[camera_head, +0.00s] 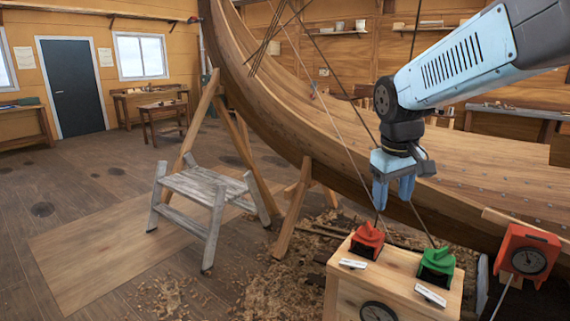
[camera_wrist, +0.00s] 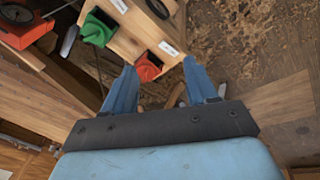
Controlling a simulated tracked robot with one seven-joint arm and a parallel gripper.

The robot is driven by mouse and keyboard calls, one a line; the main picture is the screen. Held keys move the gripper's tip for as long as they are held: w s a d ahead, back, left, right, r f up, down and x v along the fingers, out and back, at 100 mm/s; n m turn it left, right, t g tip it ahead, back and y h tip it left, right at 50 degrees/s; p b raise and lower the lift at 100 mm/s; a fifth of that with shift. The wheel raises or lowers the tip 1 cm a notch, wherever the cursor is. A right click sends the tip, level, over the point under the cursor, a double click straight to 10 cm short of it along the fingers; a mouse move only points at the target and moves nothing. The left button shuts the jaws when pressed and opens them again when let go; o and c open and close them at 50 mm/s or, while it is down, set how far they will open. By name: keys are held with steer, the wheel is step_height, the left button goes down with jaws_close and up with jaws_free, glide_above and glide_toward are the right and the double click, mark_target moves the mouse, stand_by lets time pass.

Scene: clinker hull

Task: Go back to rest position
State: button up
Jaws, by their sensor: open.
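My gripper (camera_head: 393,193) hangs from the light blue arm, pointing down, above and slightly behind the wooden box (camera_head: 394,270). Its blue fingers are apart, with nothing between them. In the wrist view the gripper (camera_wrist: 160,82) also shows spread fingers. A red lever or clamp piece (camera_head: 367,240) sits on the box's top at the left, just below my fingertips and apart from them. A green one (camera_head: 436,265) sits to its right. Both show in the wrist view, the red (camera_wrist: 148,67) between the fingers' directions and the green (camera_wrist: 98,28) farther left.
The planked hull (camera_head: 330,135) curves behind my arm, with thin lines running down near it. An orange-red gauge (camera_head: 527,256) stands at the right. A grey step stool (camera_head: 205,188) and wooden props (camera_head: 292,208) stand left of the box. Shavings litter the floor; open floor lies at the left.

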steer(key=s+r+m+t+y, duration=0.1)
steer(key=s+m+t, duration=0.2)
steer(key=s, duration=0.9)
steer(key=shift+s+d+m+t, duration=0.15)
steer(key=shift+d+m+t, duration=0.15)
steer(key=shift+d, duration=0.15)
